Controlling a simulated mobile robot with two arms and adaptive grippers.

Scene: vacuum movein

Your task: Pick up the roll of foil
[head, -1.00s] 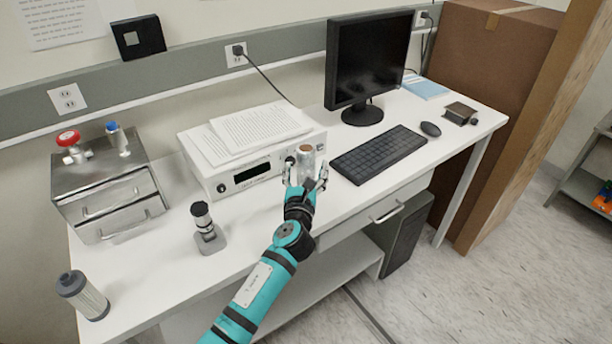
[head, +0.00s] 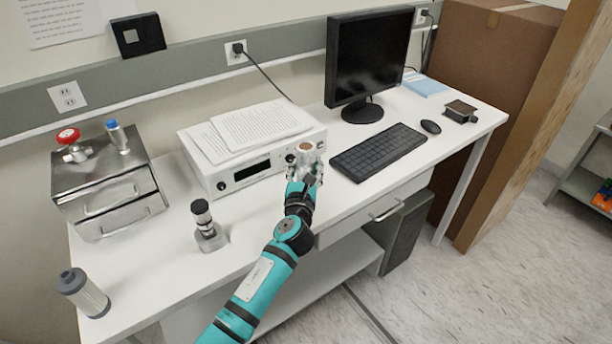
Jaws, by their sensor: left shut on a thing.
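The roll of foil (head: 306,154) is a small silvery cylinder with a brown core showing at its top end. It is upright at the front right corner of the white instrument box, over the desk. My left gripper (head: 305,172) is shut on the roll, with its fingers around the roll's sides. The fingers hide the roll's lower part, so I cannot tell whether it touches the desk. My right gripper is not in the picture.
The white instrument (head: 250,152) with papers on top stands just behind and left of the roll. A keyboard (head: 378,152) and monitor (head: 368,58) are to the right. A small black-and-grey device (head: 207,226) and a grey-capped filter (head: 83,293) stand at left. A metal drawer box (head: 108,190) is farther back.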

